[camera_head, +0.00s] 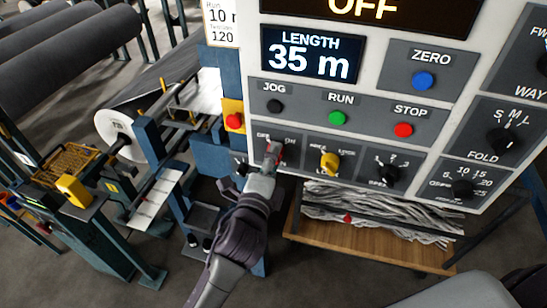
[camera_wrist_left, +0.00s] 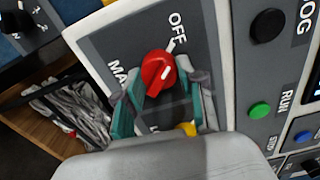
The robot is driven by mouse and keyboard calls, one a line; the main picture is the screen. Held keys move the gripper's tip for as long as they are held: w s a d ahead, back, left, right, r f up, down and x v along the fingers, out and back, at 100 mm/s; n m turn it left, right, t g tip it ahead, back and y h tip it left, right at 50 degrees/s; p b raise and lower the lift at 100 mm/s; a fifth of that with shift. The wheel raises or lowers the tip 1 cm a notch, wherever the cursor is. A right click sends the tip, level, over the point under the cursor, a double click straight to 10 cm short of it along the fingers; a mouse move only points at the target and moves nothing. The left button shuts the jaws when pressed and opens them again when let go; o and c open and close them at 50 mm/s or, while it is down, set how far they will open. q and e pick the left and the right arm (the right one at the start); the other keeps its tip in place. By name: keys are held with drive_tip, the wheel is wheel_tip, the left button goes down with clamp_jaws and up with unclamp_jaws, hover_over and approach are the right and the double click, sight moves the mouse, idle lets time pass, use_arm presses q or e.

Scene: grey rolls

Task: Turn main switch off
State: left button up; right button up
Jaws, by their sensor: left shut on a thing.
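The main switch is a red rotary knob (camera_wrist_left: 157,73) with a white mark, on a grey plate lettered OFF and MA… in the left wrist view. In the head view its red edge (camera_head: 280,151) shows at the lower left of the control panel, mostly hidden by my gripper. My left gripper (camera_head: 270,158) reaches up to it from below. In the left wrist view its teal-lined fingers (camera_wrist_left: 164,98) are shut on the knob from both sides. My right gripper is not in view.
The panel has a yellow lock knob (camera_head: 330,163) beside the switch, and black, green and red (camera_head: 403,130) buttons above. The display (camera_head: 311,55) reads 35 m; the one above reads OFF. A red stop button (camera_head: 234,122) stands left. A wooden shelf (camera_head: 375,260) lies below.

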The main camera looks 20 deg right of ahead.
use_arm(q)
drive_tip(key=shift+n, duration=0.5)
drive_tip(key=o, duration=1.2)
drive_tip(key=shift+c, duration=0.2)
drive_tip(key=v, duration=1.2)
